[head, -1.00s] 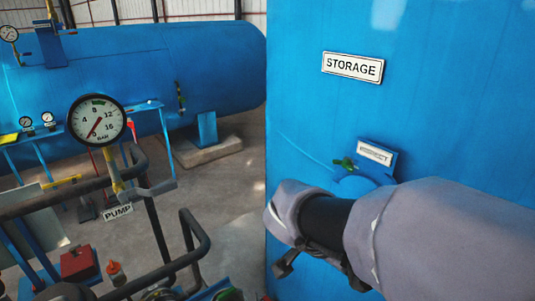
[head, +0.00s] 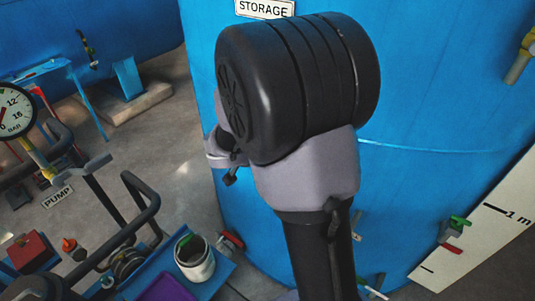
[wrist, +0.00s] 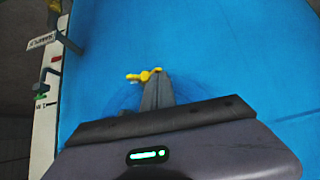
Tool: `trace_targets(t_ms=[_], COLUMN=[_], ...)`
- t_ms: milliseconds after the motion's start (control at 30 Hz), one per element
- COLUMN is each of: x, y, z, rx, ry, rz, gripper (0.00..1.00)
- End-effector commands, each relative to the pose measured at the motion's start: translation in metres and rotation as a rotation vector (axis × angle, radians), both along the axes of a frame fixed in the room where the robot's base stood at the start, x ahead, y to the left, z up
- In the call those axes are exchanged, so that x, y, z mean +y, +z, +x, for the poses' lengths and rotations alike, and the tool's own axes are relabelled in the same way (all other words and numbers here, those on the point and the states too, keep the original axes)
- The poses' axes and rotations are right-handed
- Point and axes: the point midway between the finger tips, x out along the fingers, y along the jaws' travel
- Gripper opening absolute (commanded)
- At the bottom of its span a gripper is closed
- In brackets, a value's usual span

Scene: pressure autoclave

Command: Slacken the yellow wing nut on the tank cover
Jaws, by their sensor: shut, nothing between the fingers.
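In the wrist view, a small yellow piece with a wing-like shape (wrist: 146,75) stands out against a blue surface (wrist: 215,60). It is too small to tell for sure whether it is the wing nut. My gripper (wrist: 157,74) is shut and empty, with its fingertips right beside the yellow piece; I cannot tell whether they touch. In the head view my arm covers the middle of the blue storage tank (head: 410,70), and my fingers do not show. A yellow fitting (head: 522,58) sits on the tank at the right edge. No tank cover can be made out.
A white scale board (head: 475,225) with a green and red valve (head: 452,232) is at the tank's right. At the left are a pressure gauge (head: 14,110), black pipes (head: 145,215), and a blue bench (head: 215,275) holding a white pot (head: 194,258).

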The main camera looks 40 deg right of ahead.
Motion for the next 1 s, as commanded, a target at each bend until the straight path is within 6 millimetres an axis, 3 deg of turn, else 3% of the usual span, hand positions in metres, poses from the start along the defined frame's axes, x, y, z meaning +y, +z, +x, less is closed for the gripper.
trace_targets(t_ms=[1000], x=[0.0013], y=[-0.0047], z=[0.0036], rx=[0.114], ry=[-0.001], rz=[-0.039], gripper=[0.0])
